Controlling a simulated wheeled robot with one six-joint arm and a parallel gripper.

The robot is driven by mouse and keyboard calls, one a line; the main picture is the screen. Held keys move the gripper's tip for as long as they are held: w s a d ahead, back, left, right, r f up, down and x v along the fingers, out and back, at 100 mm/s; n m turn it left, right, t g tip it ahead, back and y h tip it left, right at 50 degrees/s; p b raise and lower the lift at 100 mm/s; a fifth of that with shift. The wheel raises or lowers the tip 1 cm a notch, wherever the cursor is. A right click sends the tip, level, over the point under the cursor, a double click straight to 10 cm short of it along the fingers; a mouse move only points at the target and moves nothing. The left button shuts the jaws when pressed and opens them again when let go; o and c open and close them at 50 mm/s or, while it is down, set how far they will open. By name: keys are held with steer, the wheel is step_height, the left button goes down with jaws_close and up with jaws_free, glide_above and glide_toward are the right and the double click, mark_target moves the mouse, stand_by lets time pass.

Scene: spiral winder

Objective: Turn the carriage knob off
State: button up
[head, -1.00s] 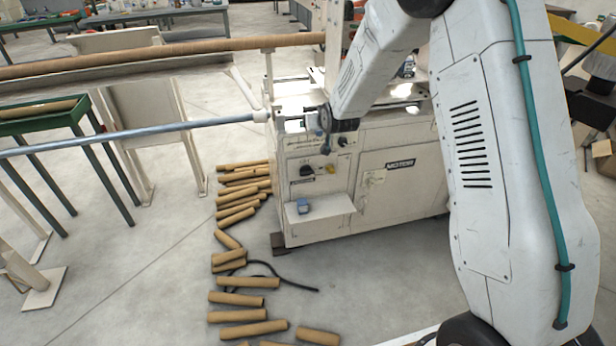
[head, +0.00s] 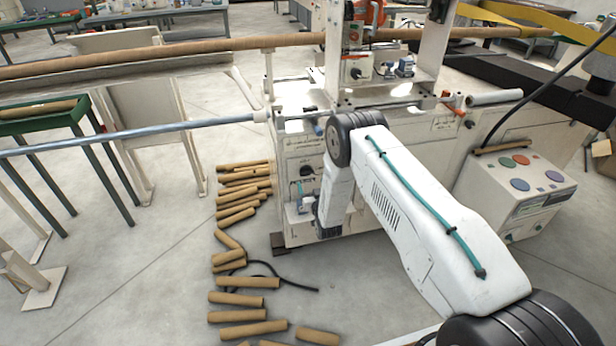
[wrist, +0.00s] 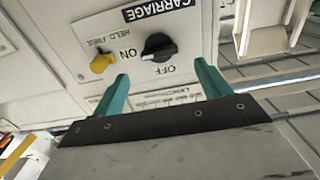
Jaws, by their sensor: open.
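The carriage knob (wrist: 159,47) is a black rotary knob on the cream panel, under a black CARRIAGE label. The wrist view shows the panel upside down. The knob's handle lies roughly level, with a light mark at its left end near the word ON; OFF is printed below it. In the head view the black knob (head: 306,171) shows left of my arm. My gripper (wrist: 161,70) is open, its two teal fingers pointing at the panel, with the knob beyond and between their tips, apparently untouched.
A yellow knob (wrist: 102,63) sits close beside the carriage knob, near the left finger. Cardboard tubes (head: 240,283) litter the floor at left. A control box (head: 520,190) stands at right.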

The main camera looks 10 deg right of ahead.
mark_target(308, 174)
steer(key=w, duration=0.6)
steer(key=shift+w, duration=0.25)
steer(key=c, duration=1)
